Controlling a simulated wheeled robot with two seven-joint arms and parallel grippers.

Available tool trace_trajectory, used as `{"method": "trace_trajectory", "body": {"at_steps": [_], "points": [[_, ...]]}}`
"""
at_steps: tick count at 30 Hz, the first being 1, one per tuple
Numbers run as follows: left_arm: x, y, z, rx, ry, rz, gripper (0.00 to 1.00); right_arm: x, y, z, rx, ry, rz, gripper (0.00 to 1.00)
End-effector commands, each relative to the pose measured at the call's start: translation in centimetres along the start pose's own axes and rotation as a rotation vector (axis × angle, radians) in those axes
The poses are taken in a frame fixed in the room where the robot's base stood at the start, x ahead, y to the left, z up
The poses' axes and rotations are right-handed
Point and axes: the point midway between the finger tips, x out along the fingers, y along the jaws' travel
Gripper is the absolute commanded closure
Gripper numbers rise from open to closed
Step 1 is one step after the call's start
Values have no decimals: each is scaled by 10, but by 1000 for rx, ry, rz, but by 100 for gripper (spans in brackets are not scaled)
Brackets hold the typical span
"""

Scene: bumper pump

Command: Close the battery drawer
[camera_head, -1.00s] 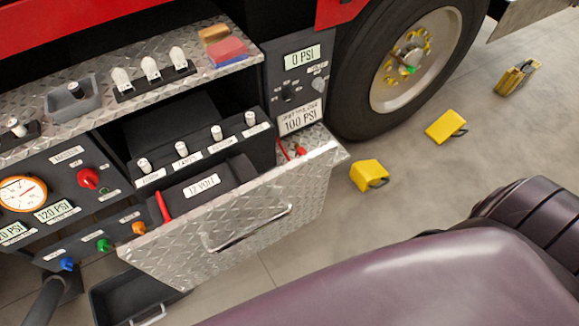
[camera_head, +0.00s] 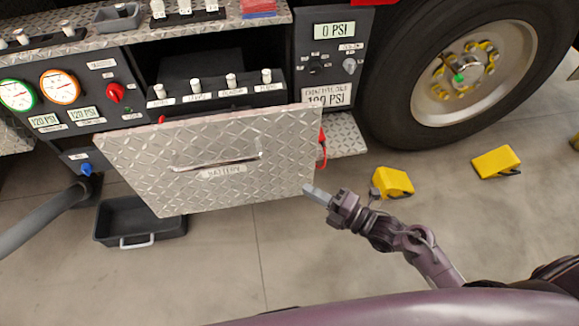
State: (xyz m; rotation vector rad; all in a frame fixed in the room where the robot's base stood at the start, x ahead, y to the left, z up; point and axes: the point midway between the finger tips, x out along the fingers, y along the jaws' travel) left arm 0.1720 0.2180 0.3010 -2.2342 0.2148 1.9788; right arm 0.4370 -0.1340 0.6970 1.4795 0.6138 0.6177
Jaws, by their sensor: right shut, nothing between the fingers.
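The battery drawer (camera_head: 215,145) stands pulled out from the truck's bumper. Its diamond-plate front has a bar handle (camera_head: 216,163) and a label reading BATTERY. The front hides most of the drawer's inside; a red cable (camera_head: 322,150) shows at its right edge. My right gripper (camera_head: 310,190) is shut and empty. Its fingertips are just off the lower right corner of the drawer front; I cannot tell whether they touch it. My left gripper is not in view.
A black bin (camera_head: 110,222) sits on the floor below the drawer, left. A grey hose (camera_head: 45,218) runs at far left. Yellow wheel chocks (camera_head: 393,181) (camera_head: 496,162) lie right, by the wheel (camera_head: 470,70). The floor in front is open.

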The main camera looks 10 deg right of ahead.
Motion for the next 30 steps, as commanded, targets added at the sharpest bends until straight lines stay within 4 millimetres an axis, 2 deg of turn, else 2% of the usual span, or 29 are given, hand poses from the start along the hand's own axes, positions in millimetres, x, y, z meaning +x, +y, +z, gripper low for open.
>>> {"method": "trace_trajectory", "body": {"at_steps": [3,10,12,19,30], "points": [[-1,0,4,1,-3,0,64,28,2,1,2,-1,5,100],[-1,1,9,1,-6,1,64,77,1,1,4,-2,3,100],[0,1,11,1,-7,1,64,85,1,10,0,-4,1,100],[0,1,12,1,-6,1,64,101,-1,27,3,-3,-2,100],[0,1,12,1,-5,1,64,103,-1,29,3,-3,-3,100]]}}
